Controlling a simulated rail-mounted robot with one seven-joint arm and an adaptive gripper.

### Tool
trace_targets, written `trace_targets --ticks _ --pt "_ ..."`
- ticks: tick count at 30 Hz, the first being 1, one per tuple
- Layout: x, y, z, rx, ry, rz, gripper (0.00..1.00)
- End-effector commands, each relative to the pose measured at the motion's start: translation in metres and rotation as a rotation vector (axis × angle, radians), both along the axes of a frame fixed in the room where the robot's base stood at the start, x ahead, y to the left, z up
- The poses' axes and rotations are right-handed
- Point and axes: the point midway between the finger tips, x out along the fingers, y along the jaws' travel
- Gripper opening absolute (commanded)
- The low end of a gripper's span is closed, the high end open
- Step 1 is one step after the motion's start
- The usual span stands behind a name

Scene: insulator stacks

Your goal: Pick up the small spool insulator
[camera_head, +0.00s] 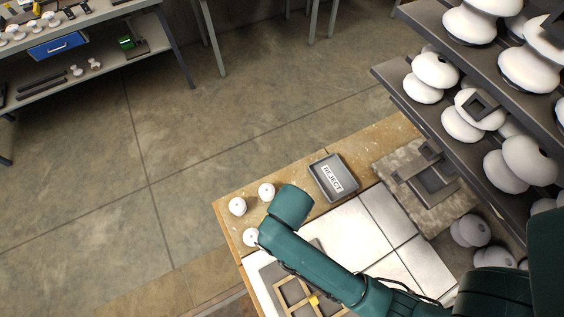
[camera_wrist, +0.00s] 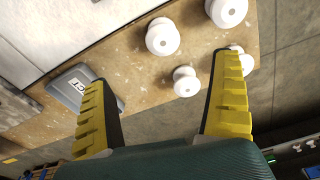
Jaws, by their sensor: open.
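Several white spool insulators stand on the worn wooden table. The smallest-looking one (camera_wrist: 186,81) shows in the wrist view between my finger lines, nearer the right finger; it appears to be the spool (camera_head: 266,190) closest to the tray in the head view. A larger spool (camera_wrist: 162,37) is above it, another (camera_wrist: 228,10) is at the top, and one (camera_wrist: 240,60) is partly behind the right finger. My gripper (camera_wrist: 162,72) is open and empty, with yellow ribbed pads, apparently above the table. In the head view my teal arm hides the gripper.
The grey REJECT tray (camera_head: 333,177) lies right of the spools; it also shows beside the left finger in the wrist view (camera_wrist: 72,91). A wooden divided frame (camera_head: 296,293) lies below my arm. Shelves of large insulators (camera_head: 463,113) stand at right. Floor lies beyond the table edge.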

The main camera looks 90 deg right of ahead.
Motion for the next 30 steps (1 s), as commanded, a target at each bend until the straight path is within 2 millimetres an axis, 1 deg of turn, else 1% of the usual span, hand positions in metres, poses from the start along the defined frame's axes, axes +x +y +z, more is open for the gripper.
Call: trace_targets --ticks 9,12,17,24,27,30 --pt "0.003 -0.008 -0.075 0.002 0.002 0.003 0.94" --pt "0.004 -0.011 -0.093 0.0 0.0 0.004 0.94" --pt "0.005 -0.013 -0.108 -0.001 -0.002 0.005 0.94" --pt "0.007 -0.021 -0.148 -0.001 -0.002 0.005 0.94" --pt "0.008 -0.022 -0.154 -0.001 -0.003 0.005 0.94" --pt "0.008 -0.022 -0.154 -0.002 -0.003 0.005 0.94"
